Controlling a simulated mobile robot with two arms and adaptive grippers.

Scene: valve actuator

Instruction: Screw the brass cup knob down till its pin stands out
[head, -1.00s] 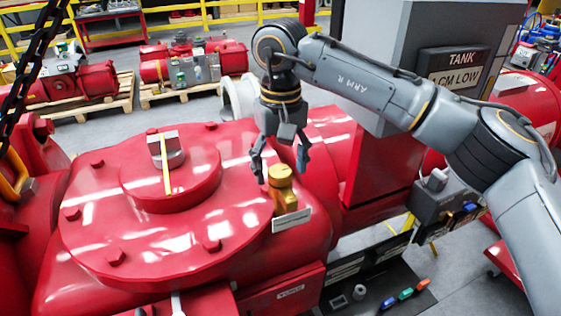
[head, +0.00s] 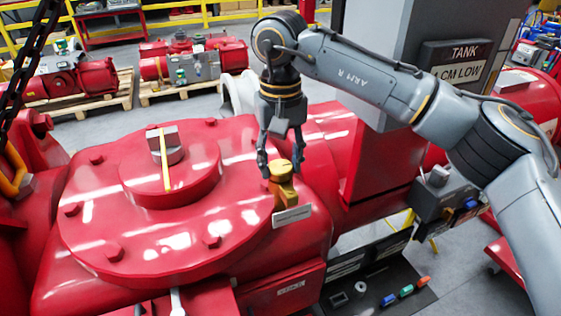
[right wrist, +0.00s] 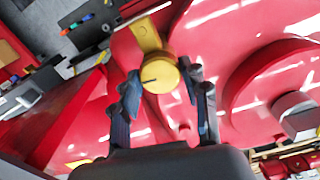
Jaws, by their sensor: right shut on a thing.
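The brass cup knob (head: 281,172) stands on its yellow bracket on the red valve actuator (head: 110,215), near the right rim of the round cover. My right gripper (head: 282,168) points down from above, its two fingers shut on the knob's sides. In the right wrist view the knob (right wrist: 160,76) shows its round top with a dark line across it, between the fingertips of the right gripper (right wrist: 163,82). I cannot make out a pin standing out of the knob. My left gripper is not in view.
A white label plate (head: 292,216) sits just below the knob. A square-topped indicator (head: 166,148) rises from the cover's middle. A grey tank column (head: 400,60) stands behind my right arm. A dark tray (head: 385,285) with coloured tools lies at lower right. A chain (head: 25,60) hangs at left.

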